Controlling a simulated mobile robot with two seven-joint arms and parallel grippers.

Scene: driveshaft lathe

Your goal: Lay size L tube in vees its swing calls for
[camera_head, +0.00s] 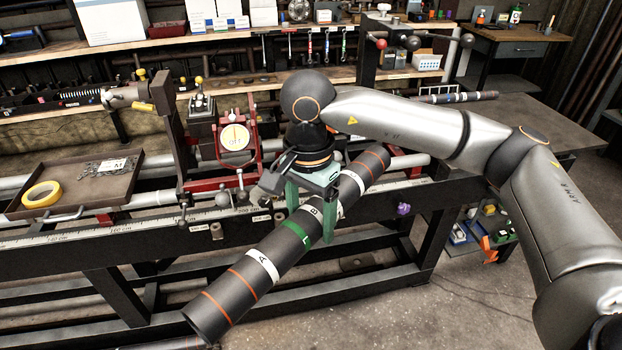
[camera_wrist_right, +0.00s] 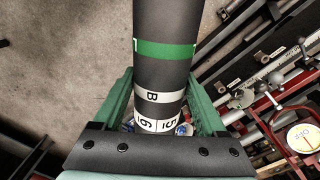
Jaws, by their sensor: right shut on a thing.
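My right gripper (camera_head: 313,208) is shut on a long dark tube (camera_head: 230,287), with its green fingers on either side of it. The tube has a green band marked L, white bands lettered A and B, and orange rings. It is held in the air, slanting from lower left to upper right, in front of the lathe bed (camera_head: 70,237). The wrist view shows the tube (camera_wrist_right: 165,75) between the green fingers (camera_wrist_right: 160,112), with a white numbered band near them. A red stand with a round dial (camera_head: 235,137) is on the bed. I cannot make out vees clearly. My left gripper is not in view.
A brown tray (camera_head: 95,195) with yellow tape (camera_head: 42,194) and a tag marked M is at the left. Another dark tube (camera_head: 455,97) lies at the back right. Shelves with boxes and tools line the back. Open floor (camera_head: 480,310) lies at the front right.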

